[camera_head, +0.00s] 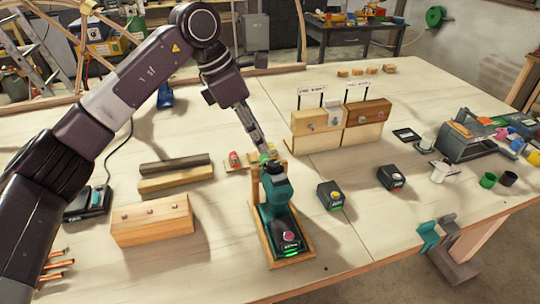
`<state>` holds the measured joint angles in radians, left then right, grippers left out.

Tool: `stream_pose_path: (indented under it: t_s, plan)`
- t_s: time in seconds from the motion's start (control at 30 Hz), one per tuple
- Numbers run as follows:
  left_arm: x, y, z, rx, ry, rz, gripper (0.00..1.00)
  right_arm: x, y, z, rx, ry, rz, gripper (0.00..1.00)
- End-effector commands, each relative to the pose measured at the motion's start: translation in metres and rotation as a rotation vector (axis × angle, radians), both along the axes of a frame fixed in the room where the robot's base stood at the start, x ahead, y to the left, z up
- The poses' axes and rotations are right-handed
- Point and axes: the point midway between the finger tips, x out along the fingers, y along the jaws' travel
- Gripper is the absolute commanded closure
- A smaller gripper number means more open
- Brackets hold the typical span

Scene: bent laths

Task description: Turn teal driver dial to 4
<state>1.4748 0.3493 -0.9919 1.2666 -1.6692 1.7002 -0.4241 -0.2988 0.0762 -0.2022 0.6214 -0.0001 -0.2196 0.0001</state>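The teal driver (277,203) sits in a wooden holder (304,257) at the middle of the table. Its dark battery end with a green strip faces the near side. A dark collar shows at its far end, with a small yellow-green part (267,158) there. The dial's number is too small to read. My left gripper (262,146) comes down from above at the driver's far end, very close to the collar. Whether it touches the dial or how far its fingers are apart cannot be made out. My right gripper is not in view.
Two black batteries (330,194) (391,177) stand right of the driver. A wooden block with knobs (152,221) and stacked bars (175,180) lie left. Wooden boxes with signs (316,121) stand behind. A grey rack (467,143), a white mug (440,171) and dark cups are at the right.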

Motion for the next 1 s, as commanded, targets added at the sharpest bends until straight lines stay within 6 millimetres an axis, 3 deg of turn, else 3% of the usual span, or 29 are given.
stream_pose_path:
  t_s: [0.43, 0.83, 1.0]
  plan:
    - [0.005, -0.024, -0.058, 0.002, 0.005, -0.003, 0.71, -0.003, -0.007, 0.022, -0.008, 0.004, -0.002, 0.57]
    - [0.007, -0.028, -0.069, 0.001, 0.002, -0.002, 0.71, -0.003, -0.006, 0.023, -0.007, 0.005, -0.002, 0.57]
    - [0.007, -0.028, -0.069, 0.001, 0.002, -0.002, 0.89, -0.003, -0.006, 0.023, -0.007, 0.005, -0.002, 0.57]
